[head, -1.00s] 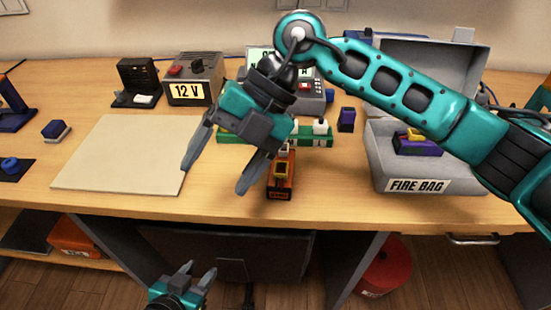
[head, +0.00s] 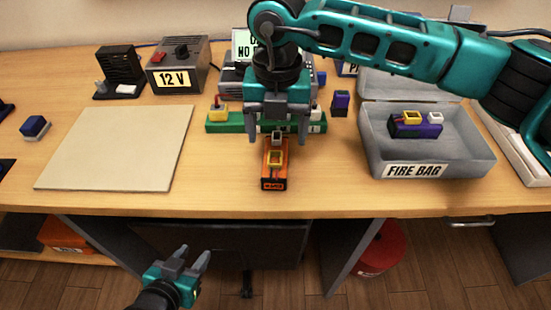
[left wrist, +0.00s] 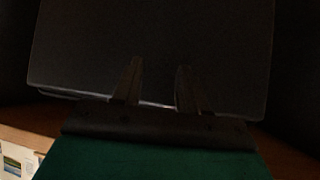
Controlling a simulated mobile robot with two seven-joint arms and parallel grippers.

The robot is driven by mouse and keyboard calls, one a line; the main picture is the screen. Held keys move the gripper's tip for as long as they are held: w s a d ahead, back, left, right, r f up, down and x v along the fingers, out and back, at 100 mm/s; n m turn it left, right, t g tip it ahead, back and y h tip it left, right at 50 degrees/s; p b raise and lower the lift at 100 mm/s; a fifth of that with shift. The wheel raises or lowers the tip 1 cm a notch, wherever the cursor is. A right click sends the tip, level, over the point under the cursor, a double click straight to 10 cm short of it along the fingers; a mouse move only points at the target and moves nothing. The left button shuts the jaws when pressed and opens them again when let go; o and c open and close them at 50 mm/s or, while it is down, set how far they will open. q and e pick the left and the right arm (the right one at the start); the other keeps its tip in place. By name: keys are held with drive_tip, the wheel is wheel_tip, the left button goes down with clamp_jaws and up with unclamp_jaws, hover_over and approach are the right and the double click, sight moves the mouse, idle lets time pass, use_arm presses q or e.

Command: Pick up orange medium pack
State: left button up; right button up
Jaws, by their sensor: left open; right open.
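The orange pack (head: 273,182) lies on the table near its front edge, with a yellow connector and a smaller pale connector on top. My right gripper (head: 278,140) is open above the table, pointing down. Its fingers appear to either side of the pack's far end in the picture; I cannot tell how high they are above it. My left gripper (head: 196,258) is open and empty, low in front of the table. In the left wrist view its two fingers (left wrist: 157,88) stand apart before a dark panel.
A green strip (head: 232,122) with connectors lies behind the pack. A grey fire bag box (head: 385,153) at right holds a purple pack (head: 415,128). A small purple pack (head: 341,103) stands between. A beige mat (head: 115,150) covers the left; a 12 V supply (head: 178,65) stands behind.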

sight(275, 150)
drive_tip(key=f, duration=0.5)
drive_tip(key=shift+s+a+f, duration=0.1)
drive_tip(key=shift+s, duration=0.15)
drive_tip(key=shift+c, duration=0.3)
drive_tip(key=c, duration=1.3)
clamp_jaws()
